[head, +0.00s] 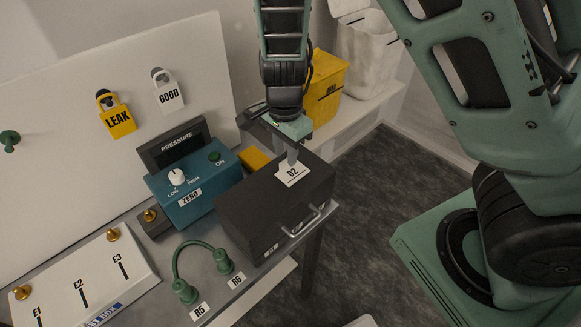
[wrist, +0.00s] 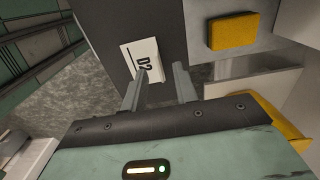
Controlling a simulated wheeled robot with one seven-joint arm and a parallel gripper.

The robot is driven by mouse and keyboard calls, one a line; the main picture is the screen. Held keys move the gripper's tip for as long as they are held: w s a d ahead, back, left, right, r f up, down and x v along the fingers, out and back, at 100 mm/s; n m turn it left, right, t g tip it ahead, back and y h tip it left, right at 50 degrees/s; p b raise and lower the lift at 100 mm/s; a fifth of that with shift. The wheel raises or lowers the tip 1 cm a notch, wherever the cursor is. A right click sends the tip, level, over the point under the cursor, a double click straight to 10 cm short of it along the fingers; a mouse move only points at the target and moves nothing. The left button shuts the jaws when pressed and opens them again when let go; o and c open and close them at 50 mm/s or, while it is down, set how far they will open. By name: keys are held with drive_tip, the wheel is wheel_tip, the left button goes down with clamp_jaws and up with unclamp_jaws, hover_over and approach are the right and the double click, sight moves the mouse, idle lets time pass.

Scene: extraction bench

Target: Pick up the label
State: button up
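The white label marked D2 (head: 293,174) lies flat on top of the black box (head: 262,215), near its back right part. It also shows in the wrist view (wrist: 142,57), partly covered by the left finger. My gripper (head: 292,152) points down just above the label in the head view. In the wrist view my gripper (wrist: 161,70) has its two fingers apart with nothing held between them. The left fingertip overlaps the label's edge in that view, and the right one is off to its side. I cannot tell whether a fingertip touches the label.
A blue box (head: 192,187) with a knob and a yellow block (head: 254,161) stand by the black box. LEAK (head: 119,121) and GOOD (head: 169,96) tags hang on the white board. A metal handle (head: 302,222) sticks out in front. A yellow bin (head: 325,88) stands behind.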

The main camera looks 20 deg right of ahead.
drive_tip(key=shift+f, duration=0.75)
clamp_jaws()
drive_tip(key=shift+r, duration=0.1)
